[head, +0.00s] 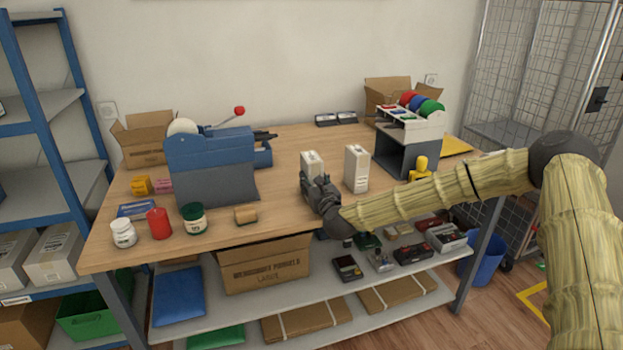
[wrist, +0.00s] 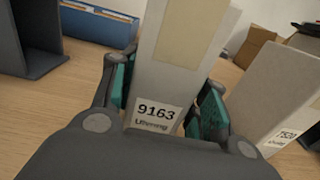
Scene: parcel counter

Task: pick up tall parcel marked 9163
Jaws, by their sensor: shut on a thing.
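The tall parcel marked 9163 (wrist: 183,60) is a pale box with a beige panel and a white label, seen in the wrist view between my gripper's teal-padded fingers. In the head view its top (head: 312,161) shows above my gripper (head: 318,184), which hides its lower part. My gripper (wrist: 165,95) is shut on the parcel, with one finger on each side. I cannot tell whether the parcel's base touches the table. A second tall pale parcel, marked 7520 (wrist: 272,95), stands just to the right; it also shows in the head view (head: 356,169).
A blue and grey dispenser (head: 212,160) stands to the left. A grey rack with coloured rolls (head: 408,140) and a small yellow figure (head: 420,168) are to the right. Jars and a small box lie at the front left.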

